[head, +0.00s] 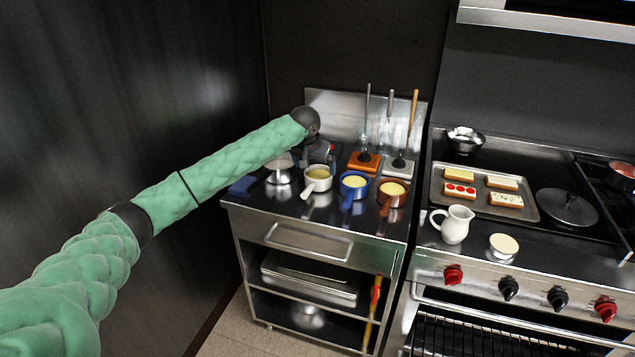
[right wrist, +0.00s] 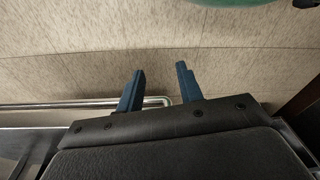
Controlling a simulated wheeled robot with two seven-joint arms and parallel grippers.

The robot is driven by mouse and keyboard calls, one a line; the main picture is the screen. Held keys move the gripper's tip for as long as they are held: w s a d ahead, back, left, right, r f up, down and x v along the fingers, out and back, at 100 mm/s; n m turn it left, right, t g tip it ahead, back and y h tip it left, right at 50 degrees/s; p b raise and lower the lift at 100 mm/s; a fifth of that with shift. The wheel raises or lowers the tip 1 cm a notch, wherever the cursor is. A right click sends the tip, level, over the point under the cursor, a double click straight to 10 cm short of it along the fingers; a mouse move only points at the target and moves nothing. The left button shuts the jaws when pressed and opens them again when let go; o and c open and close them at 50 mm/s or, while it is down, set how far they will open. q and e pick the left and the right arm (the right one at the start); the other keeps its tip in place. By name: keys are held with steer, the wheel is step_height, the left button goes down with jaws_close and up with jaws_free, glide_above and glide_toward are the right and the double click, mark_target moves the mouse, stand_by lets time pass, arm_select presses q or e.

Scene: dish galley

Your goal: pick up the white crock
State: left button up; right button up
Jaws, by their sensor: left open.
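The white crock (head: 317,180) stands upright on the steel counter, with yellowish contents and a short handle pointing toward me. It is the leftmost of three similar handled crocks. My left gripper (head: 328,160) is just behind and above it, near the back of the counter. It is open, its fingers are small and partly hidden, and I cannot tell whether it touches anything. My right gripper (right wrist: 160,88) shows in the right wrist view with its two blue fingers apart and nothing between them, above the floor.
A blue crock (head: 354,185) and a brown crock (head: 392,191) stand close to the right. A metal bowl-like item (head: 281,173) and a blue cloth (head: 242,186) are to the left. Utensils in an orange holder (head: 364,161) and a white holder (head: 399,166) stand behind. A white pitcher (head: 455,225) is on the stove.

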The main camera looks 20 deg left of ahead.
mark_target(318, 177)
arm_select(q)
steer(key=shift+w+f, duration=0.1)
steer(key=shift+f, duration=0.15)
steer(key=shift+p+x, duration=0.6)
steer(key=shift+x, duration=0.5)
steer(key=p+x, duration=0.2)
steer(key=x, duration=0.2)
steer(key=shift+w, duration=0.25)
steer(key=shift+w+f+p, duration=0.15)
steer(key=shift+f+p, duration=0.2)
steer(key=shift+f, duration=0.1)
arm_select(e)
step_height(318, 177, down, 8)
steer(key=s+d+t, duration=0.1)
steer(key=s+d, duration=0.1)
steer(key=shift+s+d, duration=0.25)
steer(key=shift+d, duration=0.15)
arm_select(q)
steer(key=shift+c, duration=0.2)
steer(key=c, duration=1.1)
steer(key=shift+o, duration=0.2)
arm_select(e)
steer(key=shift+s+d, duration=0.1)
